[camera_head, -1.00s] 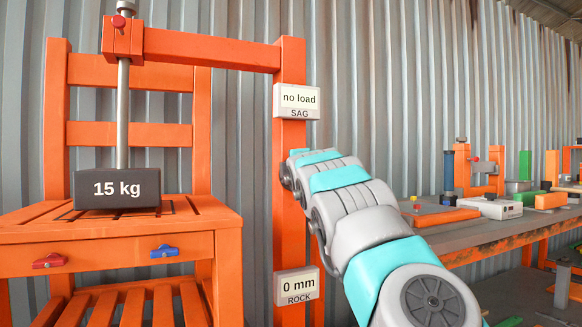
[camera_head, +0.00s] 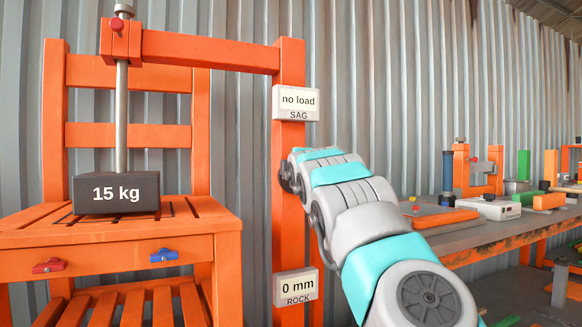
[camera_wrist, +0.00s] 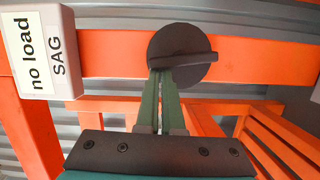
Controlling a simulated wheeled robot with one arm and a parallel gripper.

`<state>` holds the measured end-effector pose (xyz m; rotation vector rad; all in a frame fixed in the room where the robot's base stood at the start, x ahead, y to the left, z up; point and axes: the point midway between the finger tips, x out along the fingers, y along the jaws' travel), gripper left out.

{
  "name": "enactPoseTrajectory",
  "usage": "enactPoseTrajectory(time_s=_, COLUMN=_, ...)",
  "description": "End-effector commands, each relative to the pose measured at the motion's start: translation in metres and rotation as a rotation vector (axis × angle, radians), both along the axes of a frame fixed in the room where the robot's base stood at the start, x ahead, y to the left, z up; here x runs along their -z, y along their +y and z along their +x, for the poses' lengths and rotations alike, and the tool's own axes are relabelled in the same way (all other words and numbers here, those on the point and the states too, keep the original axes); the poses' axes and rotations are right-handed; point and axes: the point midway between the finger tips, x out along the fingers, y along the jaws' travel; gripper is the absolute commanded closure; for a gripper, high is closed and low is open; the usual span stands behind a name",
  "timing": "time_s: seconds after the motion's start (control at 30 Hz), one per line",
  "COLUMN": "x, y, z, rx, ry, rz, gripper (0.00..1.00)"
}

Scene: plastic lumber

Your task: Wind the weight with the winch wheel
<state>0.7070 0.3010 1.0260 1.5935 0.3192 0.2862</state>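The black weight (camera_head: 116,193) marked "15 kg" sits on the orange slatted seat, with a metal rod rising from it through the orange arm of the frame. The upper display (camera_head: 297,103) reads "no load" over SAG; the lower display (camera_head: 296,288) reads "0 mm" over ROCK. In the wrist view a dark round wheel (camera_wrist: 188,46) with a raised bar is on the orange post. My gripper (camera_wrist: 161,74) has its green fingers close together, tips at the wheel's bar. Whether they clamp it is unclear. In the head view my arm hides wheel and fingers.
The orange chair (camera_head: 120,234) has a red knob (camera_head: 48,265) and a blue knob (camera_head: 164,255) on its front. A workbench (camera_head: 495,240) with several blocks and devices stands at the right. The corrugated wall is behind.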

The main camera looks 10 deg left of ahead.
Motion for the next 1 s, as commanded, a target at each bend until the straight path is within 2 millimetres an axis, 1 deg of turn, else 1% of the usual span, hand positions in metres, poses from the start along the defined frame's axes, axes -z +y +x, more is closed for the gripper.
enactPoseTrajectory(time_s=0.03, x=0.0004, y=-0.0038, z=0.0022, rx=0.006, ry=0.007, rz=0.007, gripper=1.0)
enactPoseTrajectory(time_s=1.0, x=-0.0032, y=-0.0074, z=0.005, rx=0.006, ry=0.104, rz=0.14, gripper=1.0)
